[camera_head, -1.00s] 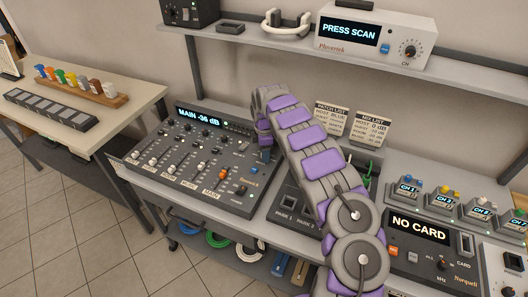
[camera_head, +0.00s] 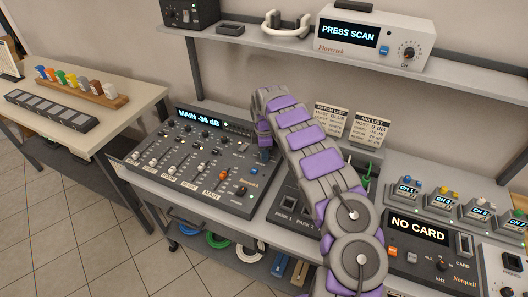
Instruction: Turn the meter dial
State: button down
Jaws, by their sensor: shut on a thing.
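The grey mixer console (camera_head: 190,185) lies on the bench with several faders and small knobs. Its meter display (camera_head: 198,118) reads "MAIN -36 dB". My arm reaches over the console's right side, and my gripper (camera_head: 264,152) points down at its upper right corner. The jaws are small and partly hidden by my wrist; they are shut on what looks like the meter dial, which is itself covered from this view.
Two small cards (camera_head: 330,118) stand to the right. A "NO CARD" unit (camera_head: 418,232) is further right. A shelf (camera_head: 300,50) runs above, carrying a "PRESS SCAN" box (camera_head: 376,38).

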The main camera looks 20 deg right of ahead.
jog(key=m+p, duration=0.2)
jog(key=shift+a+r+m+p, duration=0.1)
jog(key=shift+r+m+p, duration=0.15)
jog(key=shift+m+p, duration=0.05)
jog(key=m+p, duration=0.3)
jog(key=m, duration=0.1)
jog(key=shift+w+m, duration=0.1)
jog(key=shift+m, duration=0.2)
jog(key=m+p, duration=0.1)
jog(key=m, duration=0.2)
jog(key=shift+m+p, duration=0.3)
jog(key=m+p, duration=0.1)
jog(key=m, duration=0.3)
jog(key=shift+m+p, duration=0.3)
jog(key=shift+p, duration=0.05)
jog(key=m+p, duration=0.2)
jog(key=m, duration=0.4)
jog(key=shift+w, duration=0.1)
jog(key=shift+m+p, duration=1)
jog(key=shift+m, duration=1.4)
jog(key=c, duration=0.8)
grip_release()
jog(key=shift+f, duration=0.2)
jog(key=shift+c, duration=0.2)
